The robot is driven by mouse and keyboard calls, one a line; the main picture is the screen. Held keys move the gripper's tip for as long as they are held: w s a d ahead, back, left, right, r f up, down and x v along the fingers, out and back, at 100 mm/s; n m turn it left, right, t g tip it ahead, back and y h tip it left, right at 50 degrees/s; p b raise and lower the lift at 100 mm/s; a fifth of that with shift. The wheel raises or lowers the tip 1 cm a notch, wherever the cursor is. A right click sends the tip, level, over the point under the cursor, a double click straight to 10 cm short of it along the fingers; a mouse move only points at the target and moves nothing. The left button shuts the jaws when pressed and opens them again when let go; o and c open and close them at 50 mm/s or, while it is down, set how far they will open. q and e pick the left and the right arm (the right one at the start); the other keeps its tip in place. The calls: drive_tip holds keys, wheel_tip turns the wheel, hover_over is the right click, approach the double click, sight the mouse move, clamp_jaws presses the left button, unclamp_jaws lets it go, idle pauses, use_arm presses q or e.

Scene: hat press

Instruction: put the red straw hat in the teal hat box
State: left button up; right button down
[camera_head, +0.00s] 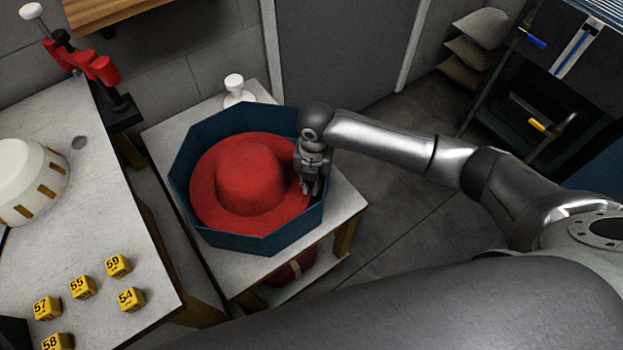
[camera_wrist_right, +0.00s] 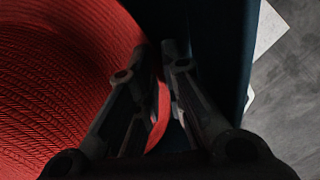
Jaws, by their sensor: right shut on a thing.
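The red straw hat (camera_head: 252,172) lies crown up inside the octagonal teal hat box (camera_head: 196,117) in the head view. Its brim sits below the box rim. My right gripper (camera_head: 310,190) reaches down at the right inner side of the box and is shut on the hat's brim. In the right wrist view the two fingers of my right gripper (camera_wrist_right: 172,60) are on either side of the red brim (camera_wrist_right: 120,40), close beside the dark teal box wall (camera_wrist_right: 240,50). Whether the hat touches the box floor is hidden. My left gripper is not in view.
The box stands on a small white table (camera_head: 345,203) with a white stand (camera_head: 234,88) behind it. At left a bench (camera_head: 110,220) holds several yellow number blocks (camera_head: 83,286), a white dome-shaped thing (camera_head: 28,178) and a red clamp-like tool (camera_head: 100,68). A dark shelf (camera_head: 540,100) stands at right.

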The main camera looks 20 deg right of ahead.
drive_tip(key=shift+f+b, duration=0.3)
drive_tip(key=shift+f, duration=0.15)
idle(0.4)
drive_tip(key=c, duration=1.5)
unclamp_jaws()
drive_tip(key=shift+o, duration=0.2)
wheel_tip(320, 180, up, 12)
drive_tip(key=shift+d, duration=0.2)
